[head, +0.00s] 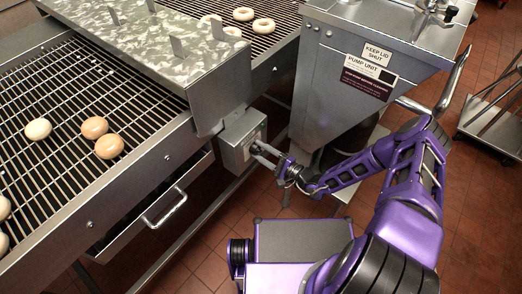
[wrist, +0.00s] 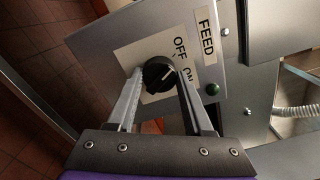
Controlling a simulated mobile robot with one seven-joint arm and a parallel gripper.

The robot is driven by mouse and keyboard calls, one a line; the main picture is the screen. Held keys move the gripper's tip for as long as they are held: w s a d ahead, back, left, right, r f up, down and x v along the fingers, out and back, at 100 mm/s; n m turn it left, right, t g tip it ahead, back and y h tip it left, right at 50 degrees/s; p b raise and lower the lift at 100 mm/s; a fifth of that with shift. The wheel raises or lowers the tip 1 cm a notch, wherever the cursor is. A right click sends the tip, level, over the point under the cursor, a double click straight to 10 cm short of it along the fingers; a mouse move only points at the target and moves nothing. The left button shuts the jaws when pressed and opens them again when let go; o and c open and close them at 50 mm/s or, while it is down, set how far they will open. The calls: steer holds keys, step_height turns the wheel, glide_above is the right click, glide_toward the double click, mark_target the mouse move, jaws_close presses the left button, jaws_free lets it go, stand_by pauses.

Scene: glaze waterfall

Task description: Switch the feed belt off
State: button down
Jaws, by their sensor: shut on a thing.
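The feed switch is a black rotary knob (wrist: 158,74) on a pale plate lettered OFF and ON, under a FEED label (wrist: 207,33). A light line on the knob points up and right, roughly between the two words; I cannot tell its exact setting. The knob is on a grey control box (head: 236,140) at the belt frame's side in the head view. My gripper (wrist: 158,80) is shut on the knob, one finger on each side. In the head view my gripper (head: 264,154) reaches the box front and the knob is hardly visible.
A green button or lamp (wrist: 211,89) is beside the plate. Doughnuts (head: 95,127) lie on the wire belt (head: 60,95) at left. The pump unit hopper (head: 345,85) stands right of the box. A drawer with a handle (head: 166,208) is below the belt.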

stand_by(0.3)
steer(key=shift+c, duration=1.5)
jaws_free()
steer(key=v, duration=1.7)
steer(key=shift+s+d, duration=0.2)
